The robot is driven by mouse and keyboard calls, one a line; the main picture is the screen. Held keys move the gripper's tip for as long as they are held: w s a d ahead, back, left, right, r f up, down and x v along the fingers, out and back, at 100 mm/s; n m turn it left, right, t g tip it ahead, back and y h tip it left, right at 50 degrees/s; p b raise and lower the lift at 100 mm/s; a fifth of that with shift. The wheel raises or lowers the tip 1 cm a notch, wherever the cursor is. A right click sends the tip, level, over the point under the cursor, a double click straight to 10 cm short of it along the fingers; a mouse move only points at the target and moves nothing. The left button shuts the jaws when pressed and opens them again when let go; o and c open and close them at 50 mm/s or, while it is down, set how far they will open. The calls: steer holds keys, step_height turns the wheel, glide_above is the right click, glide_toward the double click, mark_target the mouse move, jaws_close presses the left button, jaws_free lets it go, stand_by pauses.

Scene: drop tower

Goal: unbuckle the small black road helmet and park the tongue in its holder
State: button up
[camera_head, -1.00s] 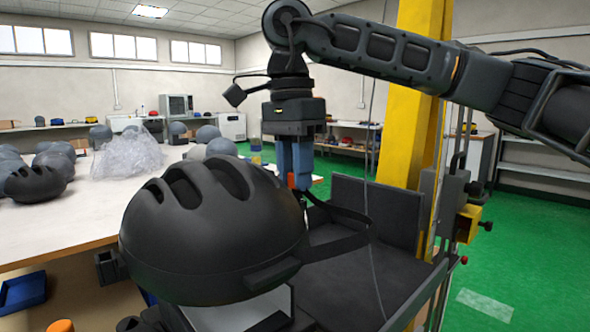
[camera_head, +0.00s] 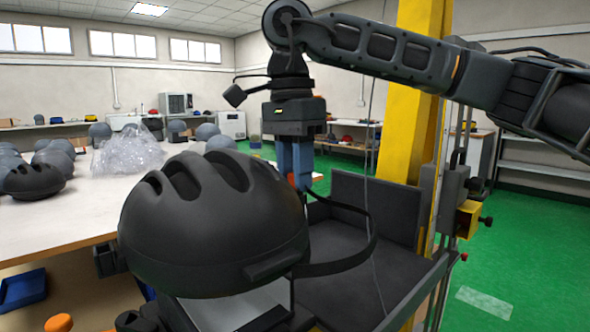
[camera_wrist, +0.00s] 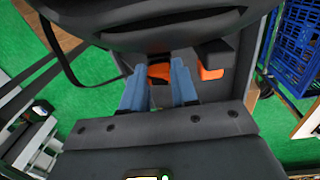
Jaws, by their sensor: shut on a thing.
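The small black road helmet (camera_head: 205,235) fills the lower middle of the head view, with its vents upward. Its black strap (camera_head: 345,262) loops out to the right. My gripper (camera_head: 296,180) points down behind the helmet's right side, and the helmet partly hides its fingertips. In the wrist view my gripper's blue fingers (camera_wrist: 160,92) are shut on a small orange buckle piece (camera_wrist: 160,72) just below the helmet's dark edge (camera_wrist: 150,30). A second orange part (camera_wrist: 210,73) sits right of the fingers against a dark block. I cannot tell which one is the tongue or holder.
A dark padded tray with a raised back (camera_head: 375,205) lies right of the helmet, beside a yellow column (camera_head: 405,100). A white table (camera_head: 105,215) at left bears more helmets and a clear plastic bag (camera_head: 130,152). Green floor is open at right.

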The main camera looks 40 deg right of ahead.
steer(key=o, duration=0.9)
steer(key=shift+r, duration=0.15)
steer(key=d+r+p, duration=0.3)
steer(key=r+p, duration=0.4)
steer(key=r, duration=0.2)
steer(key=shift+r, duration=0.35)
stand_by(1.1)
steer(key=shift+s, duration=0.15)
stand_by(0.4)
